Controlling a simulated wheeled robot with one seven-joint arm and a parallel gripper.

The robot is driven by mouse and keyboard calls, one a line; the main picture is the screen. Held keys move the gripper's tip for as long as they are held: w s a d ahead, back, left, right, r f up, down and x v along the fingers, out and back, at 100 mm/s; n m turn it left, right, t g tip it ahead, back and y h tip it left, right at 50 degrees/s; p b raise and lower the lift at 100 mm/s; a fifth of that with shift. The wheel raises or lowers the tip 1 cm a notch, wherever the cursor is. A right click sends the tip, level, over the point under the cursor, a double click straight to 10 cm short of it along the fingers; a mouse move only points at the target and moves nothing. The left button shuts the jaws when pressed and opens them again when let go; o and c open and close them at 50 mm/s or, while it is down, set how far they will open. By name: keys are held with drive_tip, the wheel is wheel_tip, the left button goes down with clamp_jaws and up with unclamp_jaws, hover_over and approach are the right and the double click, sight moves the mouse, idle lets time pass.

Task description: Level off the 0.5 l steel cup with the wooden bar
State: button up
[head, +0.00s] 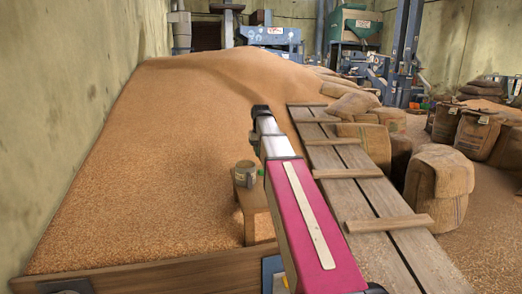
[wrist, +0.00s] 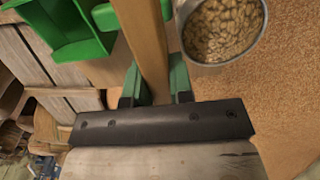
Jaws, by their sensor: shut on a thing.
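My gripper (wrist: 155,90) is shut on the wooden bar (wrist: 145,45), which sticks out from between its green fingers toward the top of the wrist view. The steel cup (wrist: 223,28) is just right of the bar in that view, full of grain. The bar appears beside it, not across its mouth. I cannot tell whether the grain stands above the rim. In the head view the cup (head: 245,173) stands upright on a small wooden stand (head: 256,212). My arm hides the gripper and bar in the head view.
A green open container (wrist: 62,30) lies left of the bar in the wrist view. A large grain heap (head: 170,170) fills the left. A plank walkway (head: 350,190) runs along the right, with full sacks (head: 440,180) beside it. A wooden board (head: 160,275) edges the front.

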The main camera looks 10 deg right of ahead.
drive_tip(key=shift+a+f, duration=0.15)
drive_tip(key=shift+f, duration=0.7)
drive_tip(key=a+r, duration=0.4)
drive_tip(key=a, duration=1)
drive_tip(key=shift+r, duration=0.2)
idle(1.5)
drive_tip(key=shift+r, duration=0.1)
drive_tip(key=shift+w, duration=0.1)
